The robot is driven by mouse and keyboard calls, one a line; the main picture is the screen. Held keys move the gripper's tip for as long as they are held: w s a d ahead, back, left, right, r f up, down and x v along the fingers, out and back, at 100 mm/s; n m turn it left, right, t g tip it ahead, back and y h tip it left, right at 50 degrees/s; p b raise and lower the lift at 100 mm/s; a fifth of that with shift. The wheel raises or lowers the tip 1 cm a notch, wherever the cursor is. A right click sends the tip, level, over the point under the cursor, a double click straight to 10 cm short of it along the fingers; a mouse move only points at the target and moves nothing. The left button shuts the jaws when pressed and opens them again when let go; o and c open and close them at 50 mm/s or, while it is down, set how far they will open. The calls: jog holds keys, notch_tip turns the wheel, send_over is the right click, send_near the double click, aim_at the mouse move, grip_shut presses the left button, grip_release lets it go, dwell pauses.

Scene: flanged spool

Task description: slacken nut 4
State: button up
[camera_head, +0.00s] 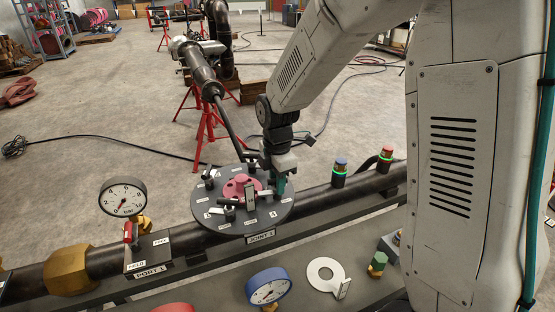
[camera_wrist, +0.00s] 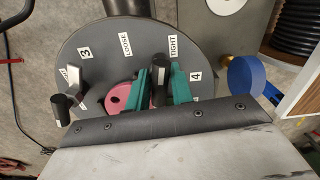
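The dark round flange (camera_head: 226,222) lies on the pipe above a "JOINT" label, with a pink hub (camera_head: 240,186) and several lever-handled nuts around it. In the wrist view, the "4" label (camera_wrist: 195,76) is right of my gripper (camera_wrist: 161,88). Its two teal fingers stand on either side of the black handle of nut 4 (camera_wrist: 159,95), close against it, and look shut on it. This handle is beside the "TIGHT" label (camera_wrist: 173,47); the "LOOSE" label (camera_wrist: 126,44) is further left. In the head view my gripper (camera_head: 279,182) is at the flange's right edge.
Another lever handle (camera_wrist: 62,108) stands by the "3" label (camera_wrist: 85,53), left of my gripper. In the head view, a white-faced gauge (camera_head: 122,197) stands left of the flange, a blue gauge (camera_head: 269,287) in front, and two lit buttons (camera_head: 339,172) to the right.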

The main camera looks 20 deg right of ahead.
jog(key=n, duration=0.7)
jog(key=shift+n, duration=0.4)
jog(key=n, duration=0.6)
jog(key=shift+r+m, duration=0.15)
jog(key=shift+m, duration=1.05)
notch_tip(320, 180, up, 7)
jog(key=shift+f, duration=0.1)
